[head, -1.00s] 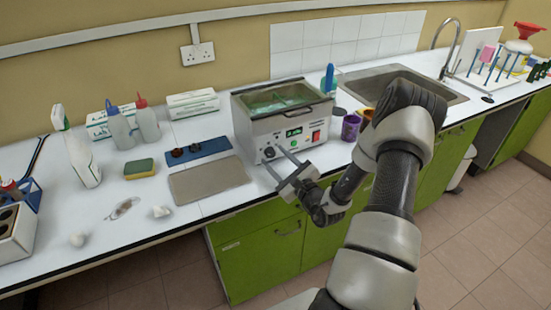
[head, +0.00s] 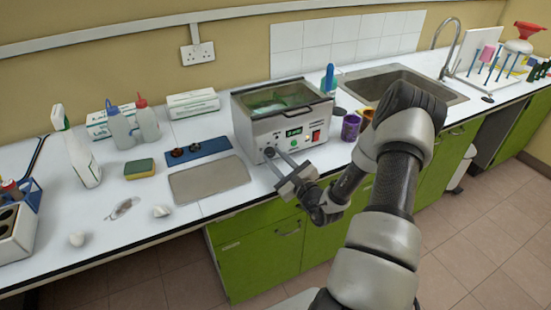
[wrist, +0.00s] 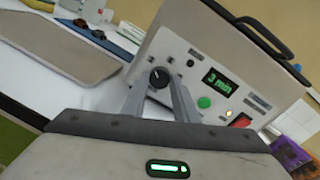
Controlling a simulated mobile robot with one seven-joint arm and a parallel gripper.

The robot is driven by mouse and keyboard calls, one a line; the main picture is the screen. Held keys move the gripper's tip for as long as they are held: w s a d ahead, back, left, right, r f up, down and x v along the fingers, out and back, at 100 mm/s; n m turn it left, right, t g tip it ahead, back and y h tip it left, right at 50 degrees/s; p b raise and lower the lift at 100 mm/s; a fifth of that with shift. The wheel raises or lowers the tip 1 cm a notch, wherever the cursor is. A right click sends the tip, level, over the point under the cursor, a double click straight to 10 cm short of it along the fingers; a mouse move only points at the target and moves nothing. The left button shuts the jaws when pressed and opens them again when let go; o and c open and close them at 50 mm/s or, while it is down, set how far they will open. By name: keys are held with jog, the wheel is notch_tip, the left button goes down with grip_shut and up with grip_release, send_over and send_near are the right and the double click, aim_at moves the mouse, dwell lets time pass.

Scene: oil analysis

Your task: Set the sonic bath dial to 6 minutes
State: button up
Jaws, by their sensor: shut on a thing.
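The sonic bath (head: 288,130) is a grey metal box with an open top, standing at the counter's front edge; it also shows in the wrist view (wrist: 215,50). Its dial (wrist: 159,77) is a dark round knob with a light pointer mark, at the left of the front panel. The green display (wrist: 217,82) reads "3 min". My gripper (head: 273,150) reaches the panel from the front right, and its two fingers are shut on the dial, one on each side. In the wrist view the fingers hide parts of the panel beside the knob.
On the panel are a green button (wrist: 204,102) and a red switch (wrist: 240,120). A grey mat (head: 209,179) lies left of the bath. A purple cup (head: 350,128) stands to the right, before the sink (head: 400,85). Bottles and a sponge (head: 139,168) are farther left.

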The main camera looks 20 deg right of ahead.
jog(key=m+p, duration=0.1)
jog(key=m, duration=0.5)
jog(key=shift+t, duration=0.3)
jog(key=m, duration=0.2)
jog(key=m+p, duration=0.1)
jog(key=m, duration=0.2)
jog(key=shift+a+f+t+h, duration=0.1)
jog(key=shift+t+h, duration=0.2)
jog(key=shift+m, duration=0.3)
jog(key=o, duration=1.1)
jog(key=shift+c, duration=0.2)
jog(key=s+d+f, duration=0.1)
jog(key=s, duration=1.6)
jog(key=shift+s+d+f, duration=0.15)
jog(key=shift+d+f, duration=0.05)
